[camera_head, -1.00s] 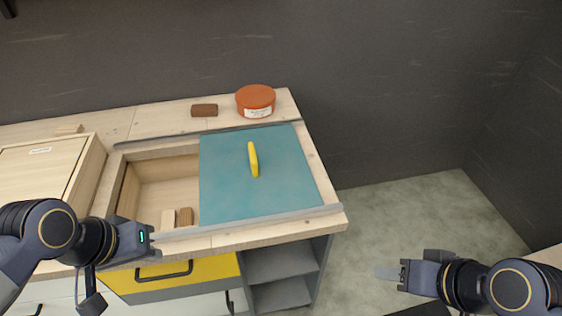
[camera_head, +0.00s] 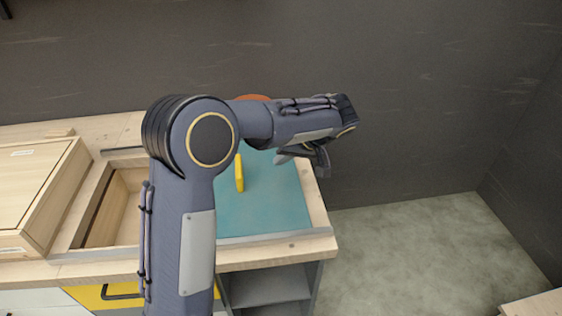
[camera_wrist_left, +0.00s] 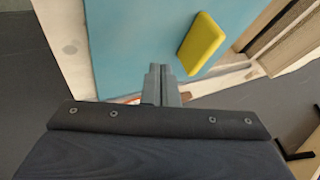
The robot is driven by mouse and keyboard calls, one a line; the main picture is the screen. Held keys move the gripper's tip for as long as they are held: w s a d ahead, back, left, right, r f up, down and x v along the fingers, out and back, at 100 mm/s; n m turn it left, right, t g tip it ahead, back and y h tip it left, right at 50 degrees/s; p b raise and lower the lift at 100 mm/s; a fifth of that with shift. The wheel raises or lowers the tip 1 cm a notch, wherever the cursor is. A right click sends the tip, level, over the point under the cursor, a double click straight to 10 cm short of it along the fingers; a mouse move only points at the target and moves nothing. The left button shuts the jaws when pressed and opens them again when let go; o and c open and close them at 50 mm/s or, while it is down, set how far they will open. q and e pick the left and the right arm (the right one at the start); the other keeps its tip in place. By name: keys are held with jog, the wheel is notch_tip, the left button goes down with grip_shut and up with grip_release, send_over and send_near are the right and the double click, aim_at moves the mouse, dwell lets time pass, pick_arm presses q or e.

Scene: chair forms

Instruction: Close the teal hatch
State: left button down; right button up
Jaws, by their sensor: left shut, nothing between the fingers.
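The teal hatch (camera_head: 275,200) is a flat sliding panel lying over the right part of a recess in the wooden counter. A yellow handle (camera_head: 239,173) stands up on it, and it also shows in the left wrist view (camera_wrist_left: 202,43). The recess opening (camera_head: 117,207) is uncovered on the left. My left gripper (camera_head: 284,157) is above the far right part of the hatch, and in the left wrist view its shut fingers (camera_wrist_left: 161,84) are beside the yellow handle, apart from it. My left arm hides part of the hatch and recess. My right gripper is out of view.
A wooden box-like lid (camera_head: 30,185) stands on the counter at the left. An orange tub (camera_head: 254,97) is mostly hidden behind my left arm. A yellow drawer (camera_head: 90,298) and grey open shelves (camera_head: 265,288) are below the counter. Open floor lies to the right.

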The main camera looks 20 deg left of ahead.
aim_at(245, 177)
pick_arm(q)
jog(key=x, duration=0.7)
jog(key=shift+a+f, duration=0.15)
jog(key=shift+f, duration=0.05)
jog(key=a, duration=0.1)
jog(key=s+a, duration=0.1)
jog(key=a, duration=0.1)
jog(key=shift+s+f, duration=0.25)
jog(key=shift+s, duration=0.05)
jog(key=shift+s+a+p, duration=0.25)
jog(key=shift+a+p, duration=0.05)
jog(key=shift+a, duration=0.05)
jog(key=shift+a, duration=0.1)
